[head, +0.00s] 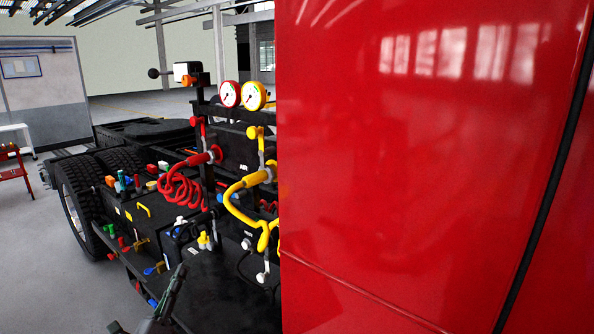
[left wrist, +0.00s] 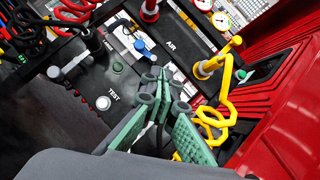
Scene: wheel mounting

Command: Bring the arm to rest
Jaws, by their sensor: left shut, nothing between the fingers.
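My left gripper (head: 176,284) is low in the head view, in front of the dark chassis panel, with nothing seen in its grip. In the left wrist view its green fingers (left wrist: 160,105) are shut and empty. They are close to the panel (left wrist: 115,85) marked AIR and TEST, with the yellow hose (left wrist: 220,105) to their right. I cannot tell whether the fingers touch anything. My right gripper is in neither view.
A large red body panel (head: 430,170) fills the right of the head view. A coiled red hose (head: 180,188), a yellow hose (head: 240,195) and two gauges (head: 242,95) stand on the chassis. A black wheel (head: 78,205) is at left, beside open grey floor (head: 45,270).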

